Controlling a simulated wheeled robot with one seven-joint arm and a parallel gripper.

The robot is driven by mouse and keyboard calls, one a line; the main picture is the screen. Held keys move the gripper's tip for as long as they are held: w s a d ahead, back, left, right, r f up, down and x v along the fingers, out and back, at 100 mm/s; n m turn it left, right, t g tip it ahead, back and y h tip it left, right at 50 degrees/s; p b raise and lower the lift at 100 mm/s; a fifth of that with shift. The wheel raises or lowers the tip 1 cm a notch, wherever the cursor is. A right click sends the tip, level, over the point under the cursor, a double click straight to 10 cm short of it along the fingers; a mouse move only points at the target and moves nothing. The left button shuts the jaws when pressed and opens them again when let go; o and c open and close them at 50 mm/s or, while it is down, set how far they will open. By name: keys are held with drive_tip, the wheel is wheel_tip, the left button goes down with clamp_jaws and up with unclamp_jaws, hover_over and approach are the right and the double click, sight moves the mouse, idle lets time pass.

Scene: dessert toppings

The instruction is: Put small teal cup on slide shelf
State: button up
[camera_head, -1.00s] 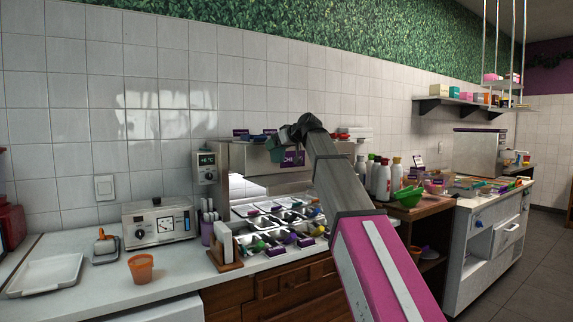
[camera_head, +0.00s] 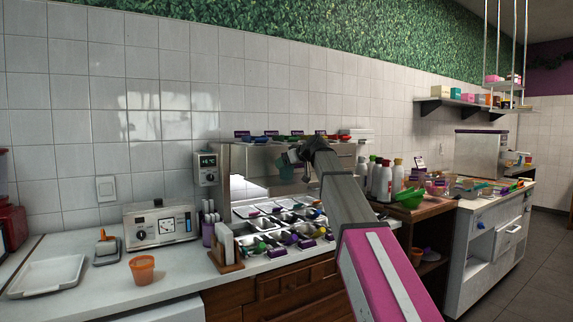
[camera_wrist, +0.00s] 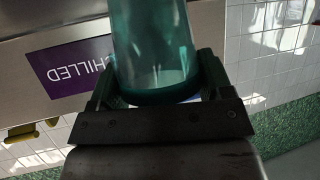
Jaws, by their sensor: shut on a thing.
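A translucent teal cup (camera_wrist: 155,45) fills the upper middle of the wrist view. My gripper (camera_wrist: 158,80) is shut on it, with a finger on each side near one end of the cup. In the head view my gripper (camera_head: 298,158) is small and dark in front of the steel front of the topping station (camera_head: 262,168). Only a bit of the teal cup (camera_head: 289,158) shows there, and my arm hides part of the station. I cannot tell for sure which surface is the slide shelf.
A purple CHILLED sign (camera_wrist: 70,68) on the steel panel is close beside the cup. The station's top ledge holds coloured scoops and small labels. Below are topping trays (camera_head: 285,222). White bottles (camera_head: 384,180) stand right of my arm. An orange cup (camera_head: 142,270) stands on the left counter.

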drive_tip(key=o, duration=0.9)
drive_tip(key=shift+f, duration=0.1)
drive_tip(key=v, duration=1.2)
drive_tip(key=shift+s, duration=0.15)
